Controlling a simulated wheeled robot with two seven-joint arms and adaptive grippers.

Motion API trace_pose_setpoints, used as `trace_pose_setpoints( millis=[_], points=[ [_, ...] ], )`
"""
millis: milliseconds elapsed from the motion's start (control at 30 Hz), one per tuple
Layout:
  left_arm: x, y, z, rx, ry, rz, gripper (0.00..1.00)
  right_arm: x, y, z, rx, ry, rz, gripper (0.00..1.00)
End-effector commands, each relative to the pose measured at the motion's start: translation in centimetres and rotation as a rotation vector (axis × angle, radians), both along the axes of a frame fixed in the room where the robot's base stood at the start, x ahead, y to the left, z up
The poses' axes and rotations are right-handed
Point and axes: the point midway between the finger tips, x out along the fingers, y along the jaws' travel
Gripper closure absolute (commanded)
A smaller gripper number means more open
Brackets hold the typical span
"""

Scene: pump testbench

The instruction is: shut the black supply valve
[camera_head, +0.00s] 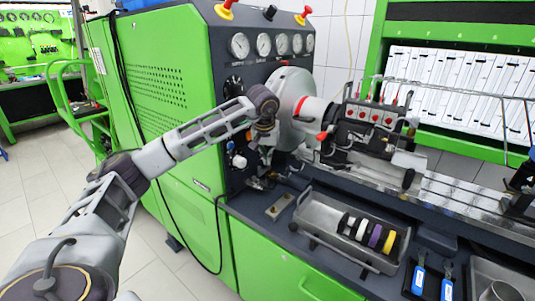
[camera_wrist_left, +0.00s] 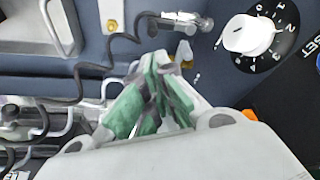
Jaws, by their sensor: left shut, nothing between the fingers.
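My left gripper (camera_wrist_left: 160,75) is shut and empty, its green finger pads together in the left wrist view. I cannot tell whether the fingers touch either. I cannot tell for sure which part is the black supply valve. A black knob (camera_head: 270,12) stands on top of the gauge panel, well above my gripper. My right gripper is not in view.
A white dial knob (camera_wrist_left: 248,36) is right of the fingertips. The green cabinet (camera_head: 150,85) carries round gauges (camera_head: 263,44). The pump assembly (camera_head: 365,130) is to the right. A grey tray (camera_head: 325,217) with coloured rings (camera_head: 376,237) lies on the bench in front.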

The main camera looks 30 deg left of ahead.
Motion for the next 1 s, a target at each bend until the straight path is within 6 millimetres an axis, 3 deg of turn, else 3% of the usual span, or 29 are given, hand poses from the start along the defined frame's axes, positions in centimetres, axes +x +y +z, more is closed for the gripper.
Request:
trace_pose_setpoints(
  millis=[500,1000],
  points=[
    [1.9,0.8,-5.9,0.0,0.0,-0.001,1.0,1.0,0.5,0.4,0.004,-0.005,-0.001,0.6],
    [2.2,0.9,-6.8,0.0,0.0,-0.001,1.0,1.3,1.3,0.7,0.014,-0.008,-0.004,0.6]
  ],
)
